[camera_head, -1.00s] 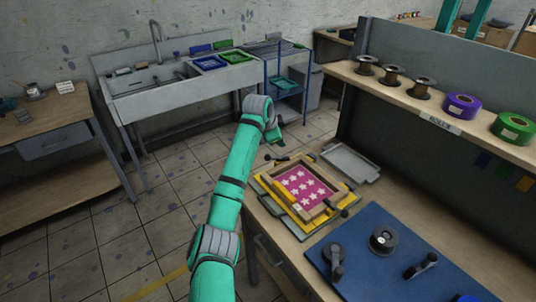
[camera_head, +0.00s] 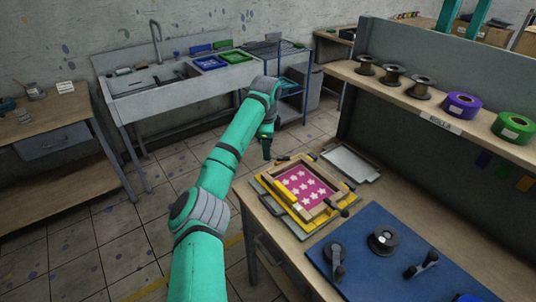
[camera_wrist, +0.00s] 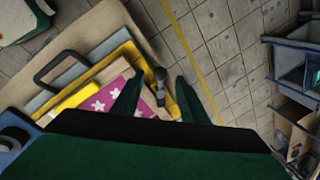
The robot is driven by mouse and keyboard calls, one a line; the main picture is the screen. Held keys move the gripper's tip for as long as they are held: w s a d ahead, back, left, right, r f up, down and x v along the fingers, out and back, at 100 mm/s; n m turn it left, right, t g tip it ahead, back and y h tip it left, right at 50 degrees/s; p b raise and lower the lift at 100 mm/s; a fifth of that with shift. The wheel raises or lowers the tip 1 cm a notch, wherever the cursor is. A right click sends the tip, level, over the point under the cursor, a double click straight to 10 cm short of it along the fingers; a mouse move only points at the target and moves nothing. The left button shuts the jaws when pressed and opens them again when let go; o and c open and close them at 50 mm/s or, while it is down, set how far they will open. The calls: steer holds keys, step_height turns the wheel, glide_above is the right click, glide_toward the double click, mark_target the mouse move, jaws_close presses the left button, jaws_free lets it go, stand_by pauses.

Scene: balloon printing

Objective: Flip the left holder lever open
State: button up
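The screen frame is wooden with a pink mesh of white stars (camera_head: 304,186) and sits on a yellow base on the bench. The left holder lever (camera_head: 283,158) is at its back left corner, small and dark in the head view. In the wrist view the lever's dark handle (camera_wrist: 160,84) shows beside the frame's corner, between the lines of my two fingers. My gripper (camera_wrist: 158,92) is open and empty, with its fingers apart. In the head view my gripper (camera_head: 267,150) points down just left of the lever. Whether a finger touches the lever I cannot tell.
A second dark knob (camera_head: 344,213) is at the frame's front right. A grey tray (camera_head: 350,163) lies behind the frame. A blue mat (camera_head: 375,270) with a dark spool and handled tools lies to the right. Open floor is left of the bench.

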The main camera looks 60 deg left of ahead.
steer(key=shift+x, duration=2)
steer(key=shift+w, duration=0.15)
steer(key=shift+c, duration=0.4)
jaws_close()
